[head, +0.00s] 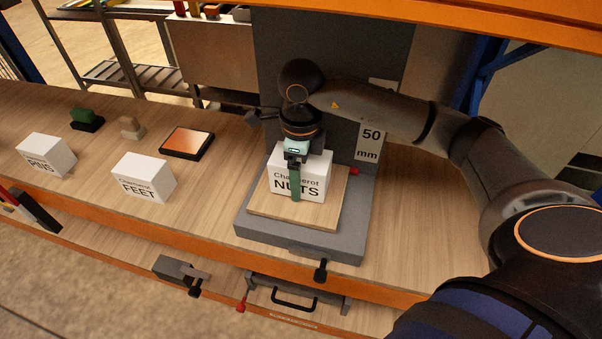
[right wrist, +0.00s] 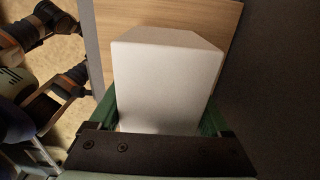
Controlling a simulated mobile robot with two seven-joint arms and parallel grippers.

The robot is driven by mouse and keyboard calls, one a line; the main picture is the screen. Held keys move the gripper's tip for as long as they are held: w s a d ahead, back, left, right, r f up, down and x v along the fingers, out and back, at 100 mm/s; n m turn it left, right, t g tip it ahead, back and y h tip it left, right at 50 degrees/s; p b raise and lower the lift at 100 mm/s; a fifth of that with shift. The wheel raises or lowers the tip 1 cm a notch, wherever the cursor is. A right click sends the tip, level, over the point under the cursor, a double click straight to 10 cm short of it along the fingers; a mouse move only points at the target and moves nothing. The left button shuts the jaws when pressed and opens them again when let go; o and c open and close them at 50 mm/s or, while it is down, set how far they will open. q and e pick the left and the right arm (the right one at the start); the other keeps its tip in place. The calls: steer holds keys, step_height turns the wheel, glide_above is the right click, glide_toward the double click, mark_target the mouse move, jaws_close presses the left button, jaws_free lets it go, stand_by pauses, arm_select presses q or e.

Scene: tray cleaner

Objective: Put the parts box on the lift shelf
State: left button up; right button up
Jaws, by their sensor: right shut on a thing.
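The white parts box (head: 314,176), lettered "NUTS", is over the wooden top of the grey lift shelf (head: 240,222). It looks upright and seems to rest on the wood, though its underside is hidden. My right gripper (head: 295,180) reaches down from above and is shut on this box. In the right wrist view the box (right wrist: 165,80) fills the space between the green fingers, with the wooden board (right wrist: 215,15) behind it. My left gripper is not clearly seen in the head view.
White boxes marked "FEET" (head: 143,178) and "PINS" (head: 47,156) stand to the left on the workbench (head: 95,200). A framed orange panel (head: 187,141), a green item (head: 86,119) and a beige block (head: 131,127) lie behind them. A grey column carrying a "50 mm" sign (head: 370,142) rises behind the shelf.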

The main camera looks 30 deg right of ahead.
steer(key=shift+f, duration=0.1)
steer(key=shift+f, duration=0.15)
steer(key=o, duration=1.5)
steer(key=shift+o, duration=0.2)
step_height(320, 180, up, 12)
steer(key=shift+r, duration=0.2)
